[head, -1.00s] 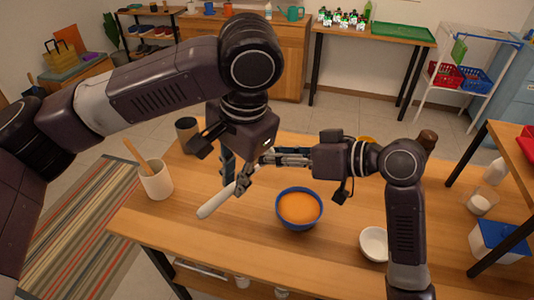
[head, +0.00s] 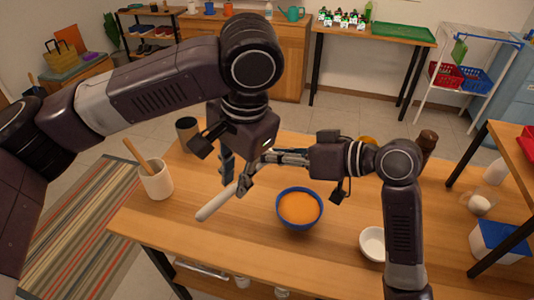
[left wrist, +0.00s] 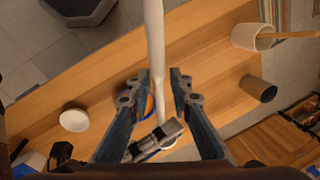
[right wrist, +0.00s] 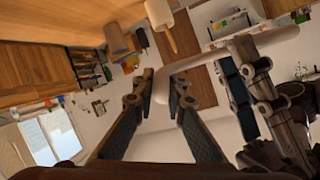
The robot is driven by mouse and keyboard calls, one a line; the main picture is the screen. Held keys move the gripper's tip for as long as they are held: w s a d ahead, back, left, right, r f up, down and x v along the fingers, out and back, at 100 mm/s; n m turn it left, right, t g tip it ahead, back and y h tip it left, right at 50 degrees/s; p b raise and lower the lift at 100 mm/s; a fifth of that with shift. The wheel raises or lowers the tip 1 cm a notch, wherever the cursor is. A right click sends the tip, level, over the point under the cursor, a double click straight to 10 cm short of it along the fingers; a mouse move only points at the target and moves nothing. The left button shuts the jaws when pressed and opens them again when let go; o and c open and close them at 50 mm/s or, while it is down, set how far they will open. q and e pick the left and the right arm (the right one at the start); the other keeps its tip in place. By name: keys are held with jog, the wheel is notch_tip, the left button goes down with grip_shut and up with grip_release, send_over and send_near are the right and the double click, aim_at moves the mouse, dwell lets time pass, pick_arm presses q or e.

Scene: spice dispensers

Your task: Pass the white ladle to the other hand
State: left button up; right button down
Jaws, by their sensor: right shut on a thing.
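The white ladle (head: 217,203) is held in the air over the table, its thick handle end pointing lower left in the head view. My right gripper (right wrist: 163,84) is shut on the ladle near its bent end. My left gripper (head: 238,182) comes from above, with its fingers on either side of the handle. In the left wrist view the handle (left wrist: 154,45) runs between these fingers (left wrist: 158,80), which look apart with gaps beside it. The ladle's bowl end is mostly hidden behind the right gripper's fingers.
A blue bowl (head: 289,224) with orange contents stands just below and right of the grippers. A utensil crock (head: 156,182) stands left, a dark cup (head: 186,125) behind. A small white bowl (head: 372,240) is right. The table's front left is clear.

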pick_arm(q)
jog(key=o, duration=0.3)
jog(key=shift+r, duration=0.1)
